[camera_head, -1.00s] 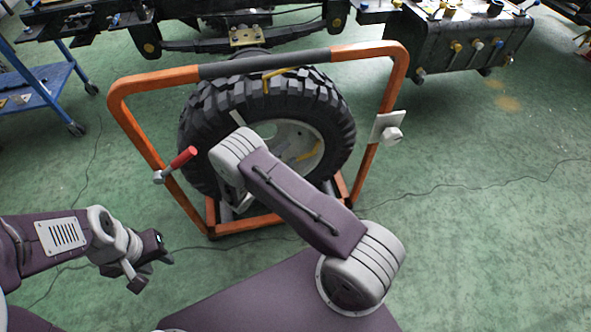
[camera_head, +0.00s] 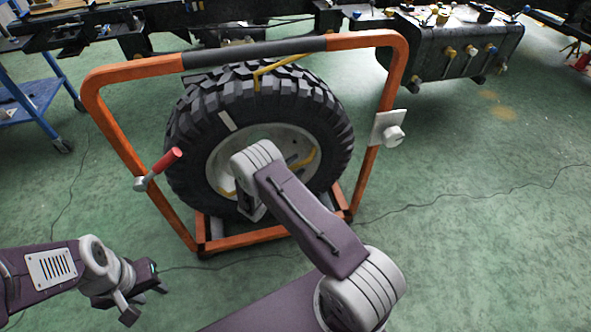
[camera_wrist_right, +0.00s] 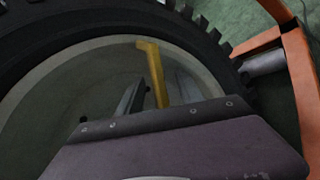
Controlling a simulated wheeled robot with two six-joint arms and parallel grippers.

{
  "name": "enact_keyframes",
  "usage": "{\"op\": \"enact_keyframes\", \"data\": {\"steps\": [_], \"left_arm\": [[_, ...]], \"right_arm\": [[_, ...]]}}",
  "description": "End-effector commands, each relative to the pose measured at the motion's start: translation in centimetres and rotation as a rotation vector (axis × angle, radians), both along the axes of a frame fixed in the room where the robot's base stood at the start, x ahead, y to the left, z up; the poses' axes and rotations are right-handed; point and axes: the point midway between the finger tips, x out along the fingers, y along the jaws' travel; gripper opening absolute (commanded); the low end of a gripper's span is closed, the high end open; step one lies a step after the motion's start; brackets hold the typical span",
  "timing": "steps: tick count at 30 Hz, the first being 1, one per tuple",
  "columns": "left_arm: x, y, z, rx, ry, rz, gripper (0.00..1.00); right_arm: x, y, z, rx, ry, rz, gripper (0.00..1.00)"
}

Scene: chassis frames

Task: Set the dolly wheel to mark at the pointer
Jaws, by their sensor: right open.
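The dolly wheel (camera_head: 190,125), a black knobbly tyre with a pale hub, stands upright in an orange frame (camera_head: 105,120). A white mark (camera_head: 228,121) is on the tyre's upper left. The yellow pointer (camera_head: 275,67) hangs from the top bar, its tip right of and above the mark. My right gripper (camera_wrist_right: 140,95) is in front of the hub; the wrist view shows one grey finger beside a yellow bar (camera_wrist_right: 155,72) there. The arm hides most of this gripper in the head view. My left gripper (camera_head: 142,297) is open and empty, left of the frame's foot.
A red-handled lever (camera_head: 160,167) is on the frame's left post, and a white block with a knob (camera_head: 389,130) on its right post. A truck chassis (camera_head: 450,50) stands behind. A blue cart (camera_head: 35,95) is at left. Green floor is clear at right; cables lie on it.

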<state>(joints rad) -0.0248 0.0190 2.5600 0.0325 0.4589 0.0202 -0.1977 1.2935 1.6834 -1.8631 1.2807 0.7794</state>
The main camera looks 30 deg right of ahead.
Motion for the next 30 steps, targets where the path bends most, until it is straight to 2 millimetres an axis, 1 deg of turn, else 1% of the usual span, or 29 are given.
{"op": "enact_keyframes", "data": {"steps": [5,6,8,9,10,11,30], "left_arm": [[0.0,0.0,0.06,0.0,0.0,0.0,0.36],[0.0,0.0,0.06,0.0,0.0,0.0,0.36],[0.0,0.0,0.06,0.0,0.0,0.0,0.36],[0.0,0.0,0.06,0.0,0.0,0.0,0.36],[0.0,0.0,0.06,0.0,0.0,0.0,0.36],[0.0,0.0,0.06,0.0,0.0,0.0,0.36],[0.0,0.0,0.05,0.0,0.0,0.0,0.36]], "right_arm": [[0.03,-0.02,0.08,0.0,0.0,0.0,0.43],[0.03,-0.02,0.08,0.0,0.0,0.0,0.38],[0.02,-0.01,0.09,0.0,-0.001,0.0,0.21],[0.02,-0.01,0.09,0.0,-0.001,0.0,0.1],[0.02,-0.01,0.08,0.0,-0.001,0.0,0.01],[0.02,-0.01,0.08,0.0,-0.001,0.0,0.0],[-0.01,0.0,0.05,0.0,-0.001,0.0,0.0]]}}
